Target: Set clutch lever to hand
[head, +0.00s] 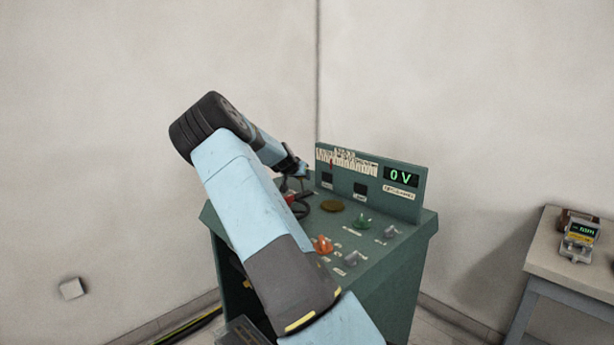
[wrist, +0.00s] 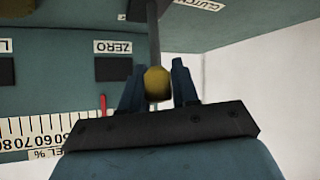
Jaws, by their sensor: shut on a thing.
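The clutch lever (wrist: 154,30) is a dark shaft with a brass-coloured knob (wrist: 157,84) at its end, seen in the wrist view. It comes out of the panel near a partly cut-off CLUTCH label (wrist: 197,5). My gripper (wrist: 158,72) is shut on the lever, with its two dark fingers on either side of the knob. In the head view my gripper (head: 300,172) is at the far left of the green console (head: 385,285), small and partly hidden by my arm. The lever cannot be made out there.
The console's upright panel has a 0 V display (head: 401,177) and a scale with a red pointer (wrist: 103,106). Orange (head: 323,244), green (head: 363,221) and grey knobs stand on its top. A side table (head: 548,255) with a meter (head: 578,240) is at the right.

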